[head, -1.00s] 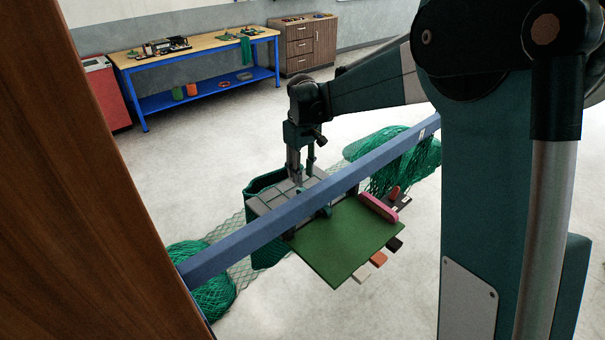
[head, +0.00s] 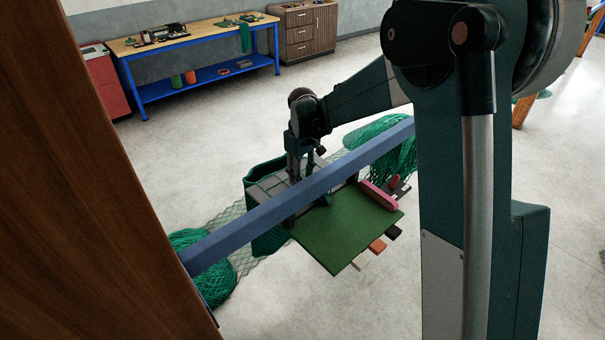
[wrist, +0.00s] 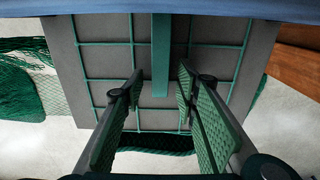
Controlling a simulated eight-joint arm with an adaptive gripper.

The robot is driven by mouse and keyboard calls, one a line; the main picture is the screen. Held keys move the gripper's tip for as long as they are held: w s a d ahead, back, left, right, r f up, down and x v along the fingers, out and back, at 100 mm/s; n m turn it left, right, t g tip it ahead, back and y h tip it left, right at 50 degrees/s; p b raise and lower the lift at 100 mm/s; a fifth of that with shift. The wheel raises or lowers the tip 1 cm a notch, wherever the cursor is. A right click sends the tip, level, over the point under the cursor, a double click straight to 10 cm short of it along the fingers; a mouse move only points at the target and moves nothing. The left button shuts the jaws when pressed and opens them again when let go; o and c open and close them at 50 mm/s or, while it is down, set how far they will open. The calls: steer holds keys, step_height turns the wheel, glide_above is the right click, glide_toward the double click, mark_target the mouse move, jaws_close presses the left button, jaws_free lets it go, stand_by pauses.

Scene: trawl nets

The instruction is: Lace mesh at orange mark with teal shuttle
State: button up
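A grey board (wrist: 208,100) with teal cord strung over it as a square mesh fills the middle of the wrist view. A flat teal strip (wrist: 161,55), which looks like the teal shuttle, lies along its centre. My gripper (wrist: 160,82) is open, with one finger on each side of the strip's near end and a gap to each. In the head view my gripper (head: 297,168) points down at the grey tray (head: 268,190), low behind the blue beam, which hides part of the tray. I cannot make out an orange mark on the mesh.
The blue beam (head: 300,200) crosses close to my gripper. A green panel (head: 345,228) with a pink bar (head: 379,195) and an orange tab (head: 378,245) is on its near side. Green net heaps (head: 205,265) hang at both ends. A workbench (head: 195,40) stands far behind.

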steer(key=shift+c, duration=0.3)
jaws_close()
steer(key=shift+w+a, duration=0.1)
steer(key=shift+w+a+r+b, duration=0.1)
steer(key=shift+w+a+b, duration=0.35)
steer(key=shift+w+a, duration=1.9)
steer(key=shift+r, duration=0.15)
step_height(320, 180, up, 15)
steer(key=p, duration=0.4)
steer(key=shift+p, duration=0.3)
stand_by(0.7)
